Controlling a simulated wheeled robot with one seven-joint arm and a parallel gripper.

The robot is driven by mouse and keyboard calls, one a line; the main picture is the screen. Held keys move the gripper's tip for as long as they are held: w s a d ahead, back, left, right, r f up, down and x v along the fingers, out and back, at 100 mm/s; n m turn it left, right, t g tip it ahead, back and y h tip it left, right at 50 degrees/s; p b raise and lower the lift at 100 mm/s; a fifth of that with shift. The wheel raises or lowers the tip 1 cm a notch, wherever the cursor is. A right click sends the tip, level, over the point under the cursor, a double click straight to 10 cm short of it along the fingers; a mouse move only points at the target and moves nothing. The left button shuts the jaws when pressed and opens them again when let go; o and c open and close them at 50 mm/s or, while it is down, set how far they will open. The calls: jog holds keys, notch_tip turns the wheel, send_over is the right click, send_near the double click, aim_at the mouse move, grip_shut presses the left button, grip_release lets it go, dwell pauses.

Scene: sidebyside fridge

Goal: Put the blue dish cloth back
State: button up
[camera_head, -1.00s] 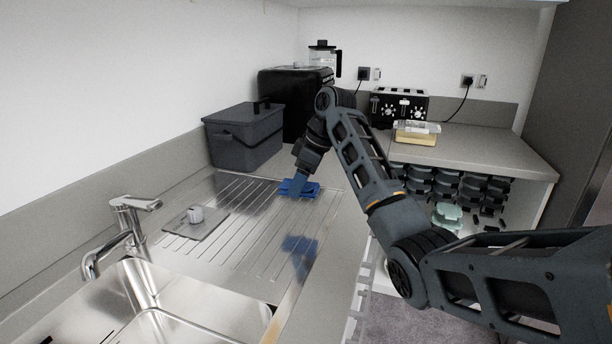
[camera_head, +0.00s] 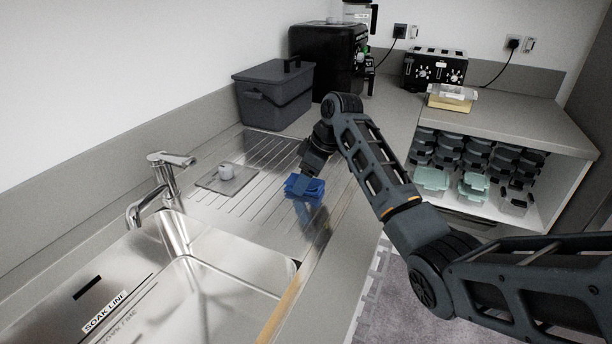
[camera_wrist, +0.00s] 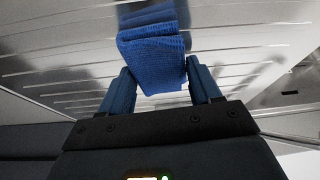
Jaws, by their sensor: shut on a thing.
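The blue dish cloth (camera_head: 304,187) is folded and shows at the tip of my gripper (camera_head: 309,176), over the ribbed metal drainboard (camera_head: 262,208). In the wrist view the cloth (camera_wrist: 152,50) sits between and beyond the two fingers of my gripper (camera_wrist: 158,92). My gripper is shut on the cloth. The cloth looks close to the drainboard; I cannot tell whether it touches. The fingers and wrist hide part of the cloth in the head view.
A sink (camera_head: 205,290) with a tap (camera_head: 160,185) is at the front left. A dark grey bin (camera_head: 274,95), a black coffee machine (camera_head: 328,60) and a toaster (camera_head: 434,68) stand behind. Open shelves with containers (camera_head: 470,165) are right.

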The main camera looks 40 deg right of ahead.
jog(key=shift+f, duration=0.1)
jog(key=o, duration=0.9)
jog(key=shift+f+b, duration=0.25)
jog(key=shift+b, duration=0.45)
jog(key=v, duration=0.8)
jog(key=shift+s+d+b, duration=0.25)
jog(key=shift+d+b, duration=0.05)
